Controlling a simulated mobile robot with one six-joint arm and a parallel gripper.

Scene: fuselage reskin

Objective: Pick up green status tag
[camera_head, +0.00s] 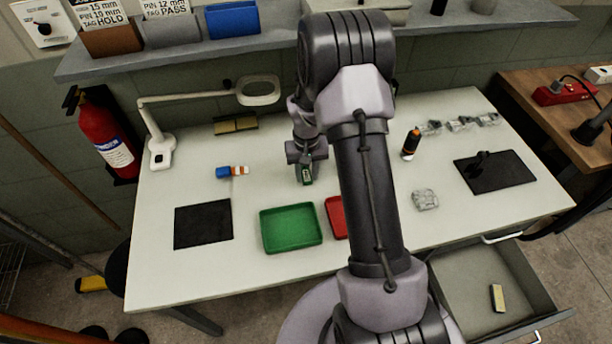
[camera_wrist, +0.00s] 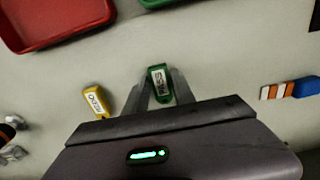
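The green status tag (camera_wrist: 160,84), with a white label that seems to read PASS, is between the two fingers of my gripper (camera_wrist: 161,78) in the wrist view. The fingers lie close against its two sides and look shut on it. In the head view my gripper (camera_head: 306,165) points down over the table, with the green tag (camera_head: 307,176) at its fingertips. I cannot tell whether the tag still touches the tabletop. A yellow tag (camera_wrist: 95,100) lies just left of my gripper in the wrist view; my arm hides it in the head view.
A green tray (camera_head: 291,229) and a partly hidden red tray (camera_head: 336,217) stand towards the table's front. A blue, white and orange item (camera_head: 231,171) lies left of my gripper. Black mats (camera_head: 203,224) lie at both sides. An open drawer (camera_head: 470,290) juts out front right.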

